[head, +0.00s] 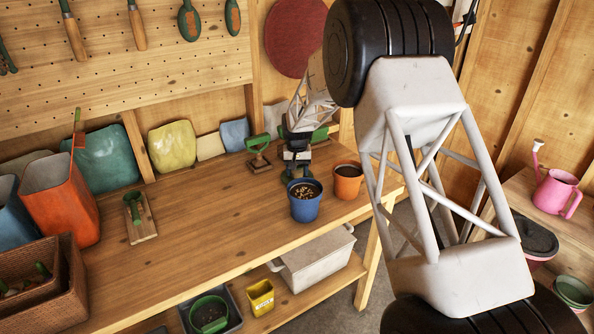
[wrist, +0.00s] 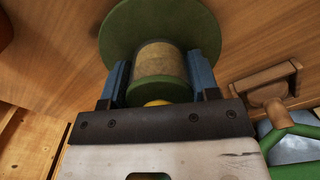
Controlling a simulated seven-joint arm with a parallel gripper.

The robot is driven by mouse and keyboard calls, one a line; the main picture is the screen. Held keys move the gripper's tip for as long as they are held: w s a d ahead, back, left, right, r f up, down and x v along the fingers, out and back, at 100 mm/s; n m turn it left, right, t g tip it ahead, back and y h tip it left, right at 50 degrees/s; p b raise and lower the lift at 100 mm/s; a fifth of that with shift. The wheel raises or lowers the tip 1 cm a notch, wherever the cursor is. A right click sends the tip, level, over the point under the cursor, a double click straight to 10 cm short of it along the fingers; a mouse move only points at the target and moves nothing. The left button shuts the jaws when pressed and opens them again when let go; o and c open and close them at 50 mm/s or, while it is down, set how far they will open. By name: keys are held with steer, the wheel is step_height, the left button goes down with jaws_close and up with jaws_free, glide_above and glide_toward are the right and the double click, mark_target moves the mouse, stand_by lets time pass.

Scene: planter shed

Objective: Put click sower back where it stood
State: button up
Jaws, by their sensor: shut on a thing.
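The click sower (wrist: 168,62) shows in the wrist view as a green piece with a wide round disc and a tan band. My gripper (wrist: 160,82) is shut on it, with one blue finger on each side of its green end. In the head view my gripper (head: 297,170) is low over the back of the workbench (head: 200,225), just behind the blue pot. The sower is mostly hidden there. I cannot tell whether its disc touches the wood.
A blue pot (head: 305,208) with brown contents stands close in front of my gripper, and an orange pot (head: 348,184) to its right. A green-handled tool on a wooden base (head: 258,160) stands close at left. The bench's middle is clear.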

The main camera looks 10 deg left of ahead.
steer(key=shift+f, duration=0.1)
steer(key=o, duration=0.9)
steer(key=shift+o, duration=0.2)
step_height(320, 180, up, 12)
steer(key=shift+r, duration=0.15)
stand_by(0.5)
